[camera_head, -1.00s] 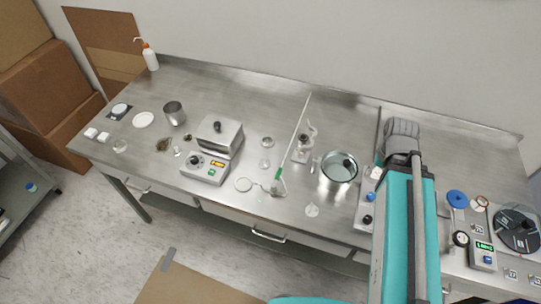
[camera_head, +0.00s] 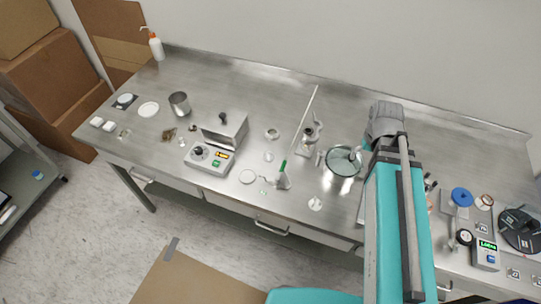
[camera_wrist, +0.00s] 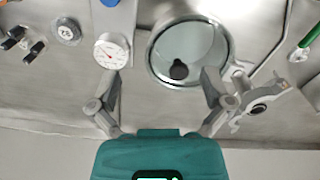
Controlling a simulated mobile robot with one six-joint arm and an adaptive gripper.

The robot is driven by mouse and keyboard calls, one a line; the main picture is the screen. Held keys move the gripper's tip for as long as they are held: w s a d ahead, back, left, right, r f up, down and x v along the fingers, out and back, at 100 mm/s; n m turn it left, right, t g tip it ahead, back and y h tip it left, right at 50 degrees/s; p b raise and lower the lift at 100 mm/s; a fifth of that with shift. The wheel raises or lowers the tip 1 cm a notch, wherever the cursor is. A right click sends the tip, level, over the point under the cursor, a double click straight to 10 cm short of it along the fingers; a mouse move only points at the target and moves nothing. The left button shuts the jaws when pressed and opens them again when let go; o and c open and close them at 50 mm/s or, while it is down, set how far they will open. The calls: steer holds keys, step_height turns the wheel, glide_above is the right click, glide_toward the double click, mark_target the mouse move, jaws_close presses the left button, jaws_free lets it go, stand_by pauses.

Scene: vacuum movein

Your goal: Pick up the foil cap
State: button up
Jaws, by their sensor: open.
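I cannot tell for sure which thing is the foil cap. Several small pale or metallic pieces lie on the steel bench, among them a small piece (camera_head: 269,156) right of the hotplate box and a crumpled brownish piece (camera_head: 168,134) to its left. My gripper (camera_wrist: 162,82) is open and empty in the wrist view, its two fingers spread wide above the bench. A round glass vessel (camera_wrist: 205,42) with a black knob lies beyond the right finger, and a white dial gauge (camera_wrist: 112,50) beyond the left one.
A hotplate (camera_head: 208,158) with a steel box stands mid-left. A steel cup (camera_head: 179,104) and a wash bottle (camera_head: 155,45) stand farther left. A green-handled tool (camera_head: 283,168) lies near the middle. A dark round device (camera_head: 520,228) is at the right.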

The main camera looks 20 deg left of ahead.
steer(key=w+a+n, duration=0.2)
steer(key=a+n, duration=0.1)
steer(key=a, duration=0.5)
steer(key=w+a+n, duration=0.3)
steer(key=a+n, duration=0.1)
steer(key=a, duration=0.5)
steer(key=n, duration=0.5)
glide_above(269, 153)
steer(key=shift+w+a+f+b, duration=0.1)
steer(key=shift+w+f+b, duration=0.05)
steer(key=shift+f+b, duration=0.2)
steer(key=shift+f, duration=0.1)
step_height(269, 153, down, 8)
steer(key=b, duration=0.8)
steer(key=shift+f+b, duration=0.25)
steer(key=shift+b, duration=0.1)
steer(key=shift+f, duration=0.1)
steer(key=shift+f+b, duration=2.5)
steer(key=shift+b, duration=0.1)
